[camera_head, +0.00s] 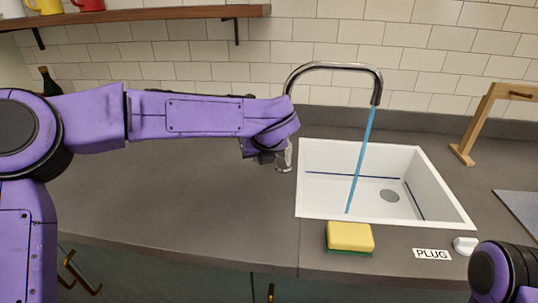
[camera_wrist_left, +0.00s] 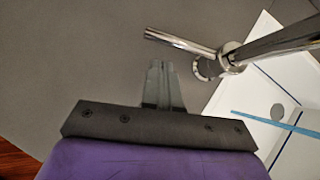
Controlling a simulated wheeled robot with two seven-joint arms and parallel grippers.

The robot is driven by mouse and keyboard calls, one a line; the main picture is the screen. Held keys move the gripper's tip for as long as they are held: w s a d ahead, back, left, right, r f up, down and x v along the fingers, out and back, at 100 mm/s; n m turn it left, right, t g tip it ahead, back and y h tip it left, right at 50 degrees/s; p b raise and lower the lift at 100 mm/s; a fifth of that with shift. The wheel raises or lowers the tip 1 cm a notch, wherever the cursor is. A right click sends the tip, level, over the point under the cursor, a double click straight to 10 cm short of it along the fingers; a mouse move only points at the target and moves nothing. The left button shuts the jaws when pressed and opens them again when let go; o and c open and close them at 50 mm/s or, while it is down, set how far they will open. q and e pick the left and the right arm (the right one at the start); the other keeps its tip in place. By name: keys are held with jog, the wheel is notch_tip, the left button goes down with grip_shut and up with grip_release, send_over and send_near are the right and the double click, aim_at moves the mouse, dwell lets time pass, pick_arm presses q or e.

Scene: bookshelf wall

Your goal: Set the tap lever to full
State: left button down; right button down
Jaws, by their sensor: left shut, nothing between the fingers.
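The chrome tap (camera_head: 335,67) arches over the white sink (camera_head: 425,172). A blue stream of water (camera_head: 362,150) falls from its spout into the basin. In the left wrist view the tap's lever (camera_wrist_left: 180,42) is a chrome rod sticking out to the left of the tap body (camera_wrist_left: 210,66). In the head view my left arm mostly hides the lever. My left gripper (camera_wrist_left: 161,66) is shut and empty, with its tips just below the lever in the wrist picture and a visible gap between them. It also shows beside the tap base in the head view (camera_head: 266,158). My right gripper is out of view.
A yellow sponge (camera_head: 350,237) lies at the sink's front edge. A PLUG label (camera_head: 431,253) and a white knob (camera_head: 465,246) are to its right. A wooden stand (camera_head: 478,125) is at the right. A shelf (camera_head: 140,15) hangs above; the left counter (camera_head: 150,200) is clear.

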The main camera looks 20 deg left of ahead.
pick_arm(q)
jog(key=s+b+v, duration=0.1)
jog(key=v, duration=1)
jog(key=shift+f, duration=0.2)
jog(key=shift+a, duration=0.1)
jog(key=shift+s, duration=0.1)
